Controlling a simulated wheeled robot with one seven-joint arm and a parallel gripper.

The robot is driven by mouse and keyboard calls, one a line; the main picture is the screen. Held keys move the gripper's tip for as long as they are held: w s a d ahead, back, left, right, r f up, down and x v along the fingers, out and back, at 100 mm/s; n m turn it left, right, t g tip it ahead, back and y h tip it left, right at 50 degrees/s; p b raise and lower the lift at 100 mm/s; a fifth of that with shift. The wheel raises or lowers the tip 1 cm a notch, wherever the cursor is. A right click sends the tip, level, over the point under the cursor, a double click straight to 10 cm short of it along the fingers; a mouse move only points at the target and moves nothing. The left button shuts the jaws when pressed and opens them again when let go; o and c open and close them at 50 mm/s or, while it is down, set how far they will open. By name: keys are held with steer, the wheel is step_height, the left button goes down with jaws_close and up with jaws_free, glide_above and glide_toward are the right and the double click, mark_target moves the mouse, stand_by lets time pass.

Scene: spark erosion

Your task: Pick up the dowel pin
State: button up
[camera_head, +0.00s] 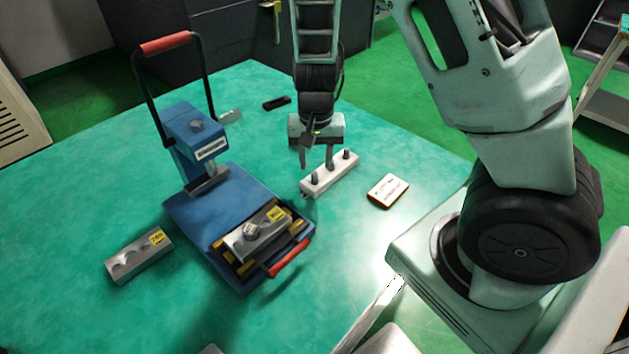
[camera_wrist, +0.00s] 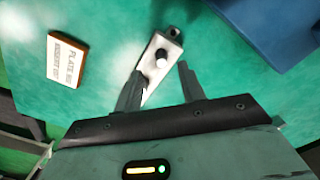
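Small dark dowel pins stand upright in a pale narrow block (camera_head: 318,187) on the teal table. One pin (camera_head: 314,178) is at the block's near left end and another pin (camera_head: 346,154) is at its far right end. In the wrist view a dark pin with a pale top (camera_wrist: 162,58) stands on the block (camera_wrist: 150,88), just beyond the fingertips. My gripper (camera_head: 317,163) is above the block, fingers pointing down. In the wrist view my gripper (camera_wrist: 160,76) is open with a gap between its fingers, and they hold nothing. The left finger hides part of the block.
A blue press (camera_head: 190,140) with red handles stands left of the block, holding a metal plate (camera_head: 257,234). Another plate (camera_head: 138,256) lies at left. A small labelled card (camera_head: 388,191) lies right of the block. A black item (camera_head: 276,103) lies behind.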

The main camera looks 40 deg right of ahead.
mark_target(315, 173)
step_height(315, 173, down, 4)
steer(key=shift+a+f+b, duration=0.1)
steer(key=shift+a+b, duration=0.05)
steer(key=shift+b, duration=0.2)
jaws_close()
